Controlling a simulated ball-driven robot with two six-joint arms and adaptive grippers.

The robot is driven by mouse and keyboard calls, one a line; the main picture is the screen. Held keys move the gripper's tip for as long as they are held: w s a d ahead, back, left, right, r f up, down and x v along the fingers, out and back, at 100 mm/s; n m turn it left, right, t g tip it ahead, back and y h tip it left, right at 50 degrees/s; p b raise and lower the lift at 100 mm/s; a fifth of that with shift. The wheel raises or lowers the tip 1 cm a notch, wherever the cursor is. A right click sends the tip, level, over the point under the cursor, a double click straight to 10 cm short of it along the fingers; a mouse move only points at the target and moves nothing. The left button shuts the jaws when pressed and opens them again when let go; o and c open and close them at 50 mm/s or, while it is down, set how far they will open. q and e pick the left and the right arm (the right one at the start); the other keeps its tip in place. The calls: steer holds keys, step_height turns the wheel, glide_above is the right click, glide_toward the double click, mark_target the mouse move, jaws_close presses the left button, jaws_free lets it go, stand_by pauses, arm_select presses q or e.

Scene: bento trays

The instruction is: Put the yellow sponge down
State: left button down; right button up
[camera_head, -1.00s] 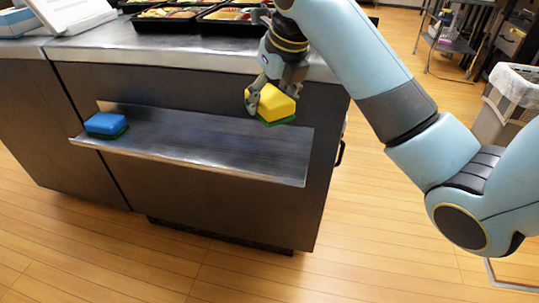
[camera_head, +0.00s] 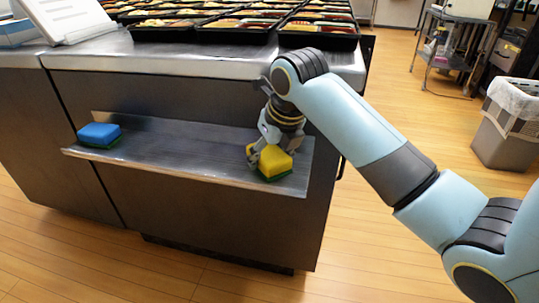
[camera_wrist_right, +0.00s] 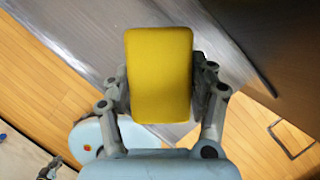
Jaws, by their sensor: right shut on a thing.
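The yellow sponge (camera_head: 275,160) has a green underside and is at the right end of the metal shelf (camera_head: 190,152) on the counter's front. It looks level, at or just above the shelf surface; I cannot tell whether it touches. My right gripper (camera_head: 266,150) is shut on it from above. In the right wrist view the sponge (camera_wrist_right: 160,75) fills the space between the two fingers of the gripper (camera_wrist_right: 163,88), with the shelf (camera_wrist_right: 95,30) behind it.
A blue sponge (camera_head: 99,134) with a green underside lies at the shelf's left end. The middle of the shelf is clear. Bento trays (camera_head: 318,33) and a white stand (camera_head: 70,18) are on the counter top. A grey bin (camera_head: 507,125) stands on the floor at the right.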

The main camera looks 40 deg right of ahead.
mark_target(269, 152)
steer(key=shift+f, duration=0.15)
steer(key=o, duration=1)
arm_select(q)
steer(key=shift+w+d+f, duration=0.1)
steer(key=shift+w+f, duration=0.05)
steer(key=shift+w, duration=0.15)
arm_select(e)
steer(key=shift+o, duration=0.2)
arm_select(q)
steer(key=shift+w, duration=0.15)
arm_select(e)
steer(key=shift+r, duration=0.35)
steer(key=p+v, duration=0.2)
steer(key=v, duration=0.3)
steer(key=shift+w+r, duration=0.1)
steer(key=p+v, duration=0.2)
steer(key=v, duration=0.4)
arm_select(q)
steer(key=r, duration=0.1)
steer(key=s+d+r, duration=0.1)
steer(key=s+r, duration=0.1)
steer(key=shift+d+r, duration=0.2)
steer(key=shift+d, duration=0.05)
arm_select(e)
steer(key=shift+s+r, duration=0.2)
steer(key=shift+s, duration=0.05)
